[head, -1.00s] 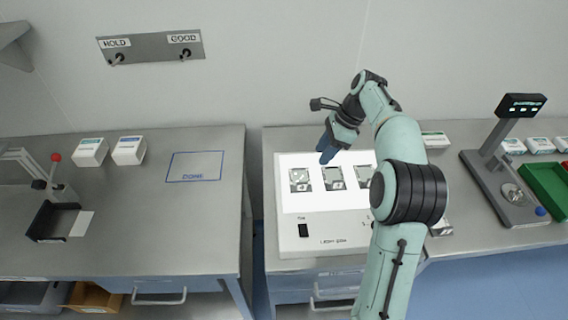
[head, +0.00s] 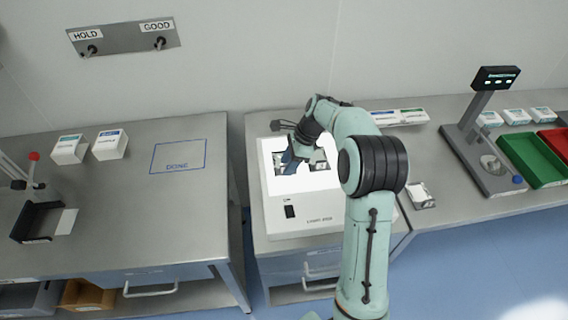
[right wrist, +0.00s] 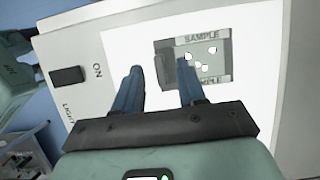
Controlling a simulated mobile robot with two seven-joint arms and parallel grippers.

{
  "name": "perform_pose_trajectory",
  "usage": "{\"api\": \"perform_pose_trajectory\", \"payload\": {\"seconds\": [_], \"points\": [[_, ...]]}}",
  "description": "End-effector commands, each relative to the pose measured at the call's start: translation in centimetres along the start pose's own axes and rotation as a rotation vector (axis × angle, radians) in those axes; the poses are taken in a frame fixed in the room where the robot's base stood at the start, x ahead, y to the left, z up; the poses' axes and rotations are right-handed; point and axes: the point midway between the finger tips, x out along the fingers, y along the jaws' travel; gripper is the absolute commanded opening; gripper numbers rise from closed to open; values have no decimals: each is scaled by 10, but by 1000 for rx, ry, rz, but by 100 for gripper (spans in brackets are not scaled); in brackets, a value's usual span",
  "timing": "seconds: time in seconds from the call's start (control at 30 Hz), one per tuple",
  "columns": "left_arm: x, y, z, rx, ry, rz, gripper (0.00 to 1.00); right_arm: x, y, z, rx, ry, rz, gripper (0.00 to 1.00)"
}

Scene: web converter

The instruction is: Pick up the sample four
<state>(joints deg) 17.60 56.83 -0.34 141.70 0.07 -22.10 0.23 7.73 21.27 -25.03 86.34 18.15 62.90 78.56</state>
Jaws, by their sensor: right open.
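In the right wrist view, a sample (right wrist: 205,62) marked "SAMPLE", grey with white holes, lies flat on the lit panel. I cannot tell which number it is. My right gripper (right wrist: 158,72) is open and empty, with its right fingertip overlapping the sample's left part in view. The left gripper is not in view.
A scale with a display (head: 495,78), a green bin (head: 528,165) and a red bin (head: 556,142) are further right. The left table has an outlined mat (head: 178,157) and two white boxes (head: 110,145). A gap separates the tables.

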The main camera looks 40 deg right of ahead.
Motion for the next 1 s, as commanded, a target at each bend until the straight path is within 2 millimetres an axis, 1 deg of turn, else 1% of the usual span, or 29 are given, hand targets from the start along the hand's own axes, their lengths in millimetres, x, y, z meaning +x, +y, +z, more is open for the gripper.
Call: {"api": "perform_pose_trajectory", "payload": {"seconds": [0.1,0.33,0.37,0.4,0.47,0.83,1.0], "points": [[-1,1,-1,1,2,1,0,8,0,0,1,-1,-1,40],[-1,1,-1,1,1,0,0,9,0,0,1,-1,-2,40],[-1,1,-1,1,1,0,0,9,0,0,1,-1,-2,31],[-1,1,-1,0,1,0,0,9,0,0,1,-1,-2,18],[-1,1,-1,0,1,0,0,9,0,0,1,-1,-2,0],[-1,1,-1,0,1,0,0,7,-1,1,0,-1,-3,0],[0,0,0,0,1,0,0,-4,-1,6,-1,-1,-5,0]]}}
